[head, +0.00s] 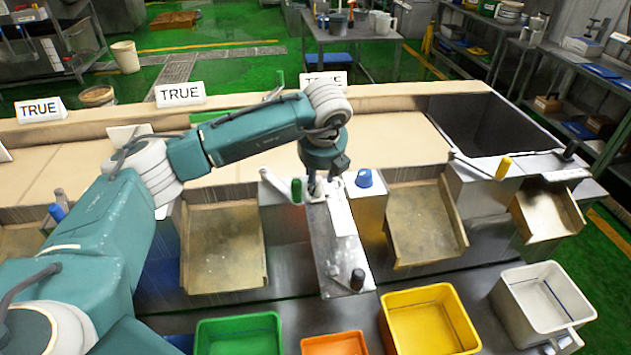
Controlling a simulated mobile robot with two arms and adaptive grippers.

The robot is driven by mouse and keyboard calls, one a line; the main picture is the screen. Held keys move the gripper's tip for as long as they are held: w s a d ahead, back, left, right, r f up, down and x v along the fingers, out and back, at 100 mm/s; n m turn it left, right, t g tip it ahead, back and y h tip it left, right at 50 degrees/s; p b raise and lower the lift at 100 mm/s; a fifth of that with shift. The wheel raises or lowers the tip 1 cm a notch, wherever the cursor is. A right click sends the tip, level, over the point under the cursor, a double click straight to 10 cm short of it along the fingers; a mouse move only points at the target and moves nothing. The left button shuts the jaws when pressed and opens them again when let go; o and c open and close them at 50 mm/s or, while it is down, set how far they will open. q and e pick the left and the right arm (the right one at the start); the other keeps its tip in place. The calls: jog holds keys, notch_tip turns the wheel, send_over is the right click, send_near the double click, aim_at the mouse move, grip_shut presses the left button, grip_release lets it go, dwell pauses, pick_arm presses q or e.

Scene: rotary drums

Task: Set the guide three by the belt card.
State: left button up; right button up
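White cards reading TRUE stand along the far side of the tan belt (390,135): one at left (41,109), one in the middle (180,93), and one (322,80) partly hidden by my arm. Levers along the near edge have coloured grips: blue (57,212), green (297,190), yellow (503,168) and black (569,150). I cannot tell which is guide three. My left gripper (317,192) points down just right of the green grip, over the back end of a metal plate (335,255). Its fingers are small and partly hidden. My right gripper is not in view.
A blue knob (364,178) sits on a metal box right of my gripper. A black knob (357,279) stands on the plate's front end. Metal chutes (225,250) slope toward green (240,330), orange (334,344), yellow (430,325) and white (545,305) bins.

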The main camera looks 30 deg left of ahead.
pick_arm(q)
jog(key=shift+s+d+r, duration=0.1)
jog(key=shift+s+d, duration=0.2)
jog(key=shift+d, duration=0.05)
jog(key=shift+r, duration=0.1)
jog(key=shift+s+d+r, duration=0.1)
jog(key=shift+r, duration=0.05)
jog(key=v, duration=1.1)
jog(key=shift+r, duration=0.3)
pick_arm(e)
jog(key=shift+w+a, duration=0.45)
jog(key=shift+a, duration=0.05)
pick_arm(q)
jog(key=shift+d, duration=0.1)
jog(key=shift+f, duration=0.1)
